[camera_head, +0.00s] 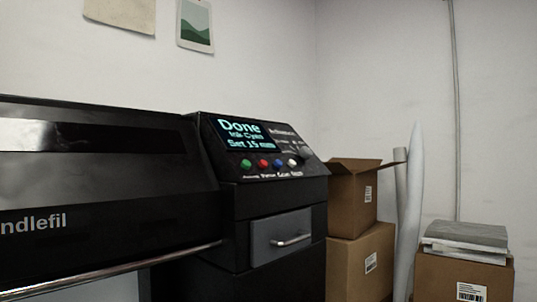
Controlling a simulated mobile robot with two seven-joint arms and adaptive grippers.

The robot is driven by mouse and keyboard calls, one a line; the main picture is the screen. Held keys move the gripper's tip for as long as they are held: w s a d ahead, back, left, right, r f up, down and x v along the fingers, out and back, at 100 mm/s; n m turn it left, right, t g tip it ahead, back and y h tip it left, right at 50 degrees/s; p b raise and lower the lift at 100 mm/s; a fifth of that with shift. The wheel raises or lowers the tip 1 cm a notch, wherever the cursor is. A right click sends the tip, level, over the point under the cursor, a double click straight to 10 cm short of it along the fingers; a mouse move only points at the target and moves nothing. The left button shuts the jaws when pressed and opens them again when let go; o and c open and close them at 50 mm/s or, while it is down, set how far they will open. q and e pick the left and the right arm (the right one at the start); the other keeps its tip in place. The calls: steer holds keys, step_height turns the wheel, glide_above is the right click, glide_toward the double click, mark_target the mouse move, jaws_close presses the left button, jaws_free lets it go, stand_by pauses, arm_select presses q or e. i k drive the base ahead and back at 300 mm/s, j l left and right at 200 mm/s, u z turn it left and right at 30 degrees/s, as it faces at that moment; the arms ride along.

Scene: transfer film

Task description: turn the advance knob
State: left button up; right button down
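The black printer (110,190) fills the left of the head view, with part of a name, "ndlefil", on its front. Its control panel (283,166) is at the top of the right end. The lit screen (242,134) reads "Done", a middle line that looks like "Ink Cyan", and "Set 15 mm". A round grey knob (305,152) sits at the panel's right side; small print near it is too blurred to read. Neither of my grippers is in view.
A grey drawer (281,237) with a metal handle is below the panel. Cardboard boxes (355,198) are stacked right of the printer. White rolls (413,190) lean on the wall. Another box (452,278) bears a grey stack (465,238). The space before the panel looks clear.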

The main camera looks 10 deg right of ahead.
mark_target(307, 153)
steer(key=i+l+u, duration=0.1)
steer(key=l, duration=0.25)
steer(key=i+l+u, duration=0.1)
steer(key=l, duration=0.2)
steer(key=i+l, duration=0.1)
steer(key=l, duration=0.25)
steer(key=k+l+z, duration=0.1)
steer(key=l+z, duration=0.25)
steer(key=l, duration=0.15)
